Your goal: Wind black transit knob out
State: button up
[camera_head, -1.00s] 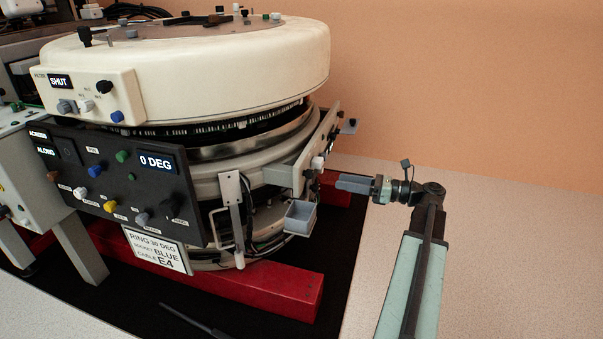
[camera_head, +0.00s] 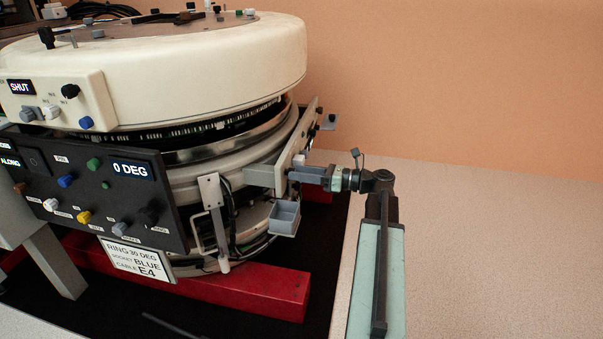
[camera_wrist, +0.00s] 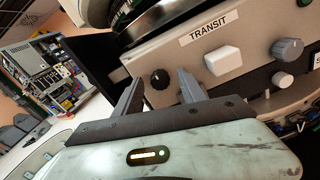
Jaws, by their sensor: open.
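The black transit knob (camera_wrist: 160,79) is round with a small pale mark, and sits on the beige side panel (camera_wrist: 260,35) left of the TRANSIT label (camera_wrist: 208,29) in the wrist view. My gripper (camera_wrist: 158,84) is open and its fingers appear on either side of the knob there. I cannot tell how deep the fingertips reach, and see no clear contact. In the head view my gripper (camera_head: 291,173) is at the right side panel of the machine, where I cannot make out the black knob.
A white knob (camera_wrist: 222,60) and a grey knob (camera_wrist: 287,48) are to the right on the same panel. A small grey bin (camera_head: 284,219) hangs below my gripper. Red base rails (camera_head: 250,290) are lower down. The floor to the right is clear.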

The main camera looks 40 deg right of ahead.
grip_shut()
jog(key=shift+d, duration=0.1)
